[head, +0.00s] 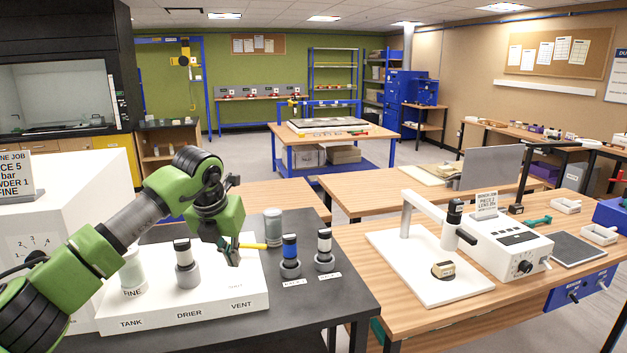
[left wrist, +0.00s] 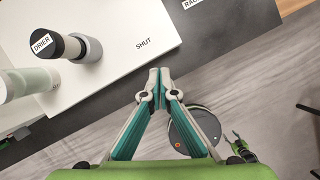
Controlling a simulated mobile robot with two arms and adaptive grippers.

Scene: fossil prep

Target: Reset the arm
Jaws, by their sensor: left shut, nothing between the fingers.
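My left arm comes in from the left in the head view. Its gripper (head: 233,252) hangs over the right part of a white board (head: 215,313) marked TANK, DRIER and VENT. In the left wrist view the fingers (left wrist: 159,76) are closed together with nothing between them, close to the board's edge by the word SHUT. A dark-topped grey cylinder labelled DRIER (left wrist: 80,47) stands on the board, clear of the fingers; it also shows in the head view (head: 187,272). My right gripper is not in view.
A pale FINE jar (head: 133,272) stands on the board's left. A microscope-like stand (head: 410,215) is on the wooden table right.

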